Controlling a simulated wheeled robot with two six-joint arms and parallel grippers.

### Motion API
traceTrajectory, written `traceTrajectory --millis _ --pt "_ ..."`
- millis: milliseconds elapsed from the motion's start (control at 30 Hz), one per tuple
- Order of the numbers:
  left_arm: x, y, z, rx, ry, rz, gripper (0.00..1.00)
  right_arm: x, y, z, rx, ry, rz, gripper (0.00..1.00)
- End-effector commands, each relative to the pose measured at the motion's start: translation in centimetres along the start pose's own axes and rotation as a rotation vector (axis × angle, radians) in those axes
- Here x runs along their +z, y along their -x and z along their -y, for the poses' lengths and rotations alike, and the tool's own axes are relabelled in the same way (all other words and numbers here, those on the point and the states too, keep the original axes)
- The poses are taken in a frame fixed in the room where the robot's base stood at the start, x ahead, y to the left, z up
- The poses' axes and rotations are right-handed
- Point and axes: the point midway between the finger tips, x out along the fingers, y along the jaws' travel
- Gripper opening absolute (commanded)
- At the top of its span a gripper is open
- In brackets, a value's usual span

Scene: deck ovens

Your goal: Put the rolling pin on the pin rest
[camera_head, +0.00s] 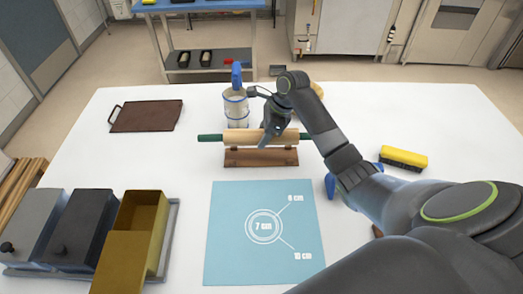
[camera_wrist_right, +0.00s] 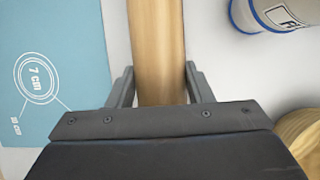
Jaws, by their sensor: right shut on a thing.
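The rolling pin (camera_head: 238,136) has a pale wooden barrel and dark green handles. It lies level, left to right, directly over the brown wooden pin rest (camera_head: 262,158). The pin looks to be at the rest's two short uprights; I cannot tell whether it touches them or hovers just above. My right gripper (camera_head: 272,133) is shut on the barrel, right of its middle, from above. In the right wrist view the barrel (camera_wrist_right: 157,45) runs between the two fingers (camera_wrist_right: 155,85); the rest is not visible there. My left gripper is not in view.
A blue mat (camera_head: 225,240) lies in front of the rest. A white canister (camera_head: 236,112) stands close behind the pin. A yellow brush (camera_head: 404,157) is at right, a brown board (camera_head: 146,116) at back left, and tins (camera_head: 135,235) at front left.

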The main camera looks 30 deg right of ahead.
Motion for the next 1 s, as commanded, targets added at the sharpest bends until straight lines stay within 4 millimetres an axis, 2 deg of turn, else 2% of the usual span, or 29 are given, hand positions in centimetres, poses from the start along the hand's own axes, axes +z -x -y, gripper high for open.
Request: traceTrajectory --millis 167,500,867,900,1000 --pt "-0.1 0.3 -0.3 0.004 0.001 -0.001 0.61 -0.7 -1.9 0.0 -0.001 0.002 0.001 0.09" --pt "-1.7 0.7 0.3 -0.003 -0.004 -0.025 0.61 -2.1 -5.4 -0.1 0.0 0.002 0.0 0.09" --pt "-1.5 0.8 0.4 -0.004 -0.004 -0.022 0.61 -2.3 -5.8 0.0 -0.002 0.004 0.001 0.09" --pt "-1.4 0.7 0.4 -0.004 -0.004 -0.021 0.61 -2.4 -6.0 -0.1 0.0 0.003 -0.001 0.49" --pt "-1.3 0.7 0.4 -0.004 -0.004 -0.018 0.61 -2.4 -6.0 -0.1 0.0 0.003 -0.001 0.62"
